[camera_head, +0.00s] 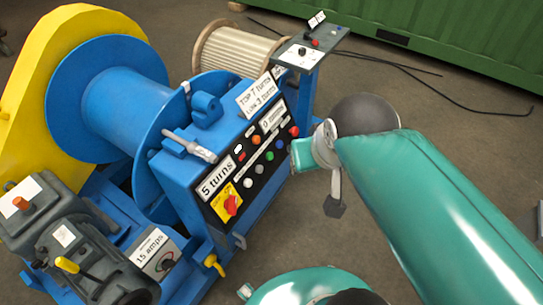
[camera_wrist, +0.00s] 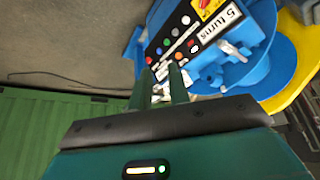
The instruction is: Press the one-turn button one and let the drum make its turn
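The blue drum winch (camera_head: 105,85) stands at the left with a black control panel (camera_head: 262,190) on its near side. The panel carries a row of small round buttons, including white, grey, blue (camera_head: 268,156), green (camera_head: 281,144) and red (camera_head: 294,131). Their small labels are unreadable, so I cannot tell which is the one-turn button. The drum looks bare. In the wrist view the panel (camera_wrist: 172,35) appears upside down beyond my gripper (camera_wrist: 160,78), whose two fingers are apart with nothing between them. I cannot tell whether they touch the panel.
A "5 turns" sign (camera_head: 217,178) and a red switch on yellow (camera_head: 231,205) are on the panel. A rope spool (camera_head: 236,52) and a small control stand (camera_head: 303,53) are behind. A green container (camera_head: 450,40) borders the back; a black cable crosses the floor.

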